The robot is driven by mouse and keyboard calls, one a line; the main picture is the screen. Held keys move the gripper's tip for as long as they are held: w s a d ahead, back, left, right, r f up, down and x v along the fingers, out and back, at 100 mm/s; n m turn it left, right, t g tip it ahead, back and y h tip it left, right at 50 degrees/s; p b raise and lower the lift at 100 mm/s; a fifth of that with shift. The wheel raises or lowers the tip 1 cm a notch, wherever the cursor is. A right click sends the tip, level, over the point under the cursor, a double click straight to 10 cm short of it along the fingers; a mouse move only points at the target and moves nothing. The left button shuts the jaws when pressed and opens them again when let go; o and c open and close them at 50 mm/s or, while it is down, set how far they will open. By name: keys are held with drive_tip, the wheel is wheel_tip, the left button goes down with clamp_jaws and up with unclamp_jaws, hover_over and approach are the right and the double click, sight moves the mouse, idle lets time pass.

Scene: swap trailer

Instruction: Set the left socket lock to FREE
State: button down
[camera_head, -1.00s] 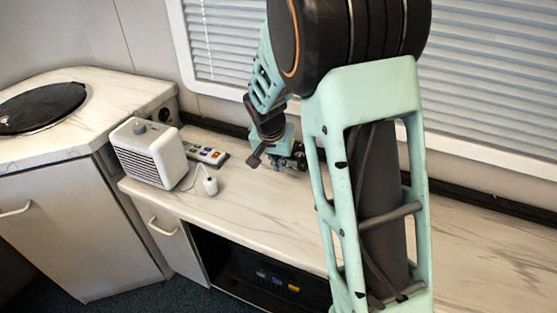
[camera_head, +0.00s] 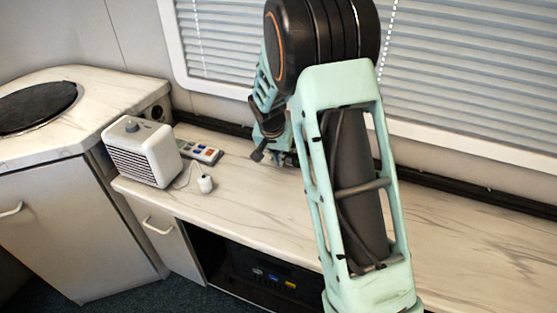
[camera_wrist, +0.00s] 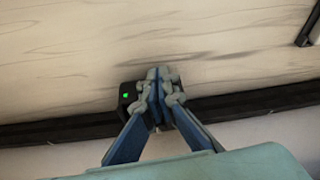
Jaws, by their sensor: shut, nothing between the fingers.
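My gripper (camera_wrist: 158,76) is shut and empty in the wrist view, its blue-grey fingers together over the black rail at the back of the counter. A small black box with a green light (camera_wrist: 126,95) sits at that rail, just left of the fingertips and partly hidden behind them. I cannot tell whether it carries the socket lock, and no FREE marking is readable. In the head view my gripper (camera_head: 279,157) is low over the counter's back edge, partly hidden by my arm. A dark round socket-like fitting (camera_head: 153,112) is on the left cabinet's side.
Window blinds (camera_head: 450,80) are close behind my arm. The counter's front middle is clear.

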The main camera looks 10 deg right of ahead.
drive_tip(key=shift+w+m+b, duration=0.35)
drive_tip(key=shift+m+b, duration=0.05)
drive_tip(key=shift+d, duration=0.1)
drive_tip(key=shift+s+d, duration=0.1)
